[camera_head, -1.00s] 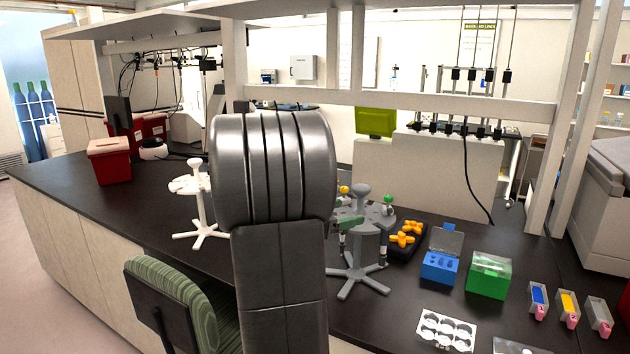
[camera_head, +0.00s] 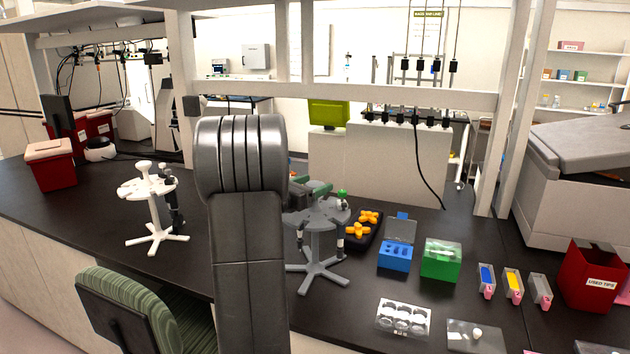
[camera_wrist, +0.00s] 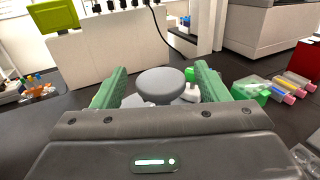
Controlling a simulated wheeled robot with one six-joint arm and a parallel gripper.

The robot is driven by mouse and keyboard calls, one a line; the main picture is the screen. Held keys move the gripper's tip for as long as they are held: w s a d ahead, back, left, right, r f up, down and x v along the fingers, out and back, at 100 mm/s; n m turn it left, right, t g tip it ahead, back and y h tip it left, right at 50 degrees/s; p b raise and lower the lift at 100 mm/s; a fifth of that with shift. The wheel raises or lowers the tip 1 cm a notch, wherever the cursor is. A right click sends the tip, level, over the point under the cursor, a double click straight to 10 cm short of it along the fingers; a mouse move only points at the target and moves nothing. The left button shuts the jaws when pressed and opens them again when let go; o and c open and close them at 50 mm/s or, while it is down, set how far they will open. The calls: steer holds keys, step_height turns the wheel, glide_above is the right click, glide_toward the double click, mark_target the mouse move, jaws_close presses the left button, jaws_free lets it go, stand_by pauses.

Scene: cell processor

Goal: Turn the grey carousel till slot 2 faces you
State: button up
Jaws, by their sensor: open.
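The grey carousel (camera_head: 318,270) stands on the dark bench, its slotted disc partly hidden by my arm. A few pipettes hang from the disc, one with a green top (camera_head: 342,194). Slot numbers cannot be read. My gripper (camera_wrist: 162,68) is open, with green fingers. In the wrist view, the carousel's round grey knob (camera_wrist: 163,84) sits between the fingers, with a gap on each side. In the head view, a green finger (camera_head: 318,188) shows just above the disc, and the knob cannot be made out there.
A white carousel (camera_head: 155,215) stands to the left. Right of the grey carousel are a dark tray with orange pieces (camera_head: 364,228), a blue box (camera_head: 395,257), a green box (camera_head: 441,260) and a well plate (camera_head: 403,318). A green chair (camera_head: 150,305) is at the bench front.

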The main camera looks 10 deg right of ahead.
steer(key=shift+w+d, duration=0.3)
steer(key=shift+d, duration=0.2)
steer(key=c, duration=1.4)
steer(key=shift+o, duration=0.2)
